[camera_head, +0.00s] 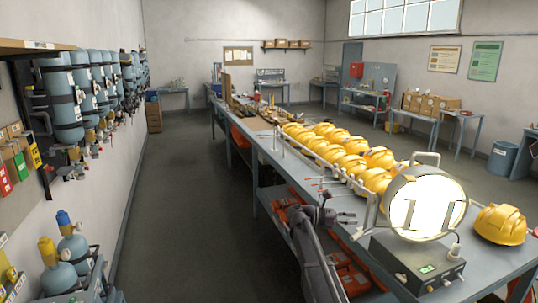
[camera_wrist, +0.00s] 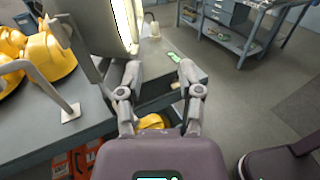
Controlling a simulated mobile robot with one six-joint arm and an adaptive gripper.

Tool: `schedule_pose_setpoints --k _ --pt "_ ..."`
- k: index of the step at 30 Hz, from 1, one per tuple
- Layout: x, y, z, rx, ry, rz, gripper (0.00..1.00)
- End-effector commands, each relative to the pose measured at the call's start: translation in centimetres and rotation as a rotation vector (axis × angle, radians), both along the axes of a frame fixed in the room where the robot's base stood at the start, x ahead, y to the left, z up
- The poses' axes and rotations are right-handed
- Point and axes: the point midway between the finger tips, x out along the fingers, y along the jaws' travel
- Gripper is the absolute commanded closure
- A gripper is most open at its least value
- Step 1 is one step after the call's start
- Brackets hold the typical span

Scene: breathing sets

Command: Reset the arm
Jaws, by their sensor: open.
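My arm (camera_head: 312,255) rises from the bottom of the head view, beside the front edge of the long workbench (camera_head: 515,262). My gripper (camera_head: 350,218) points right, near the round bright lamp (camera_head: 427,205) and its control box (camera_head: 415,265). In the wrist view my gripper (camera_wrist: 160,68) has its two fingers spread apart with nothing between them. The bench top and part of the box lie beyond the fingers. Whether the fingers touch the bench or the box cannot be told.
Several yellow helmets (camera_head: 350,163) stand in a rack on the bench, and one helmet (camera_head: 500,225) sits at its right end. Orange crates (camera_head: 350,278) lie on the lower shelf. Blue cylinders (camera_head: 65,98) hang on the left wall. The aisle floor (camera_head: 190,200) is clear.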

Motion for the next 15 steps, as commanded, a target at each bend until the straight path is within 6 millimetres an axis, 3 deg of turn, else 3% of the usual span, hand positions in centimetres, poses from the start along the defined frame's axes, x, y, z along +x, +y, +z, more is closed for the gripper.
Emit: schedule_pose_setpoints --k 15 --pt "-3.4 -0.8 -3.3 0.158 -0.163 -0.001 0.53"
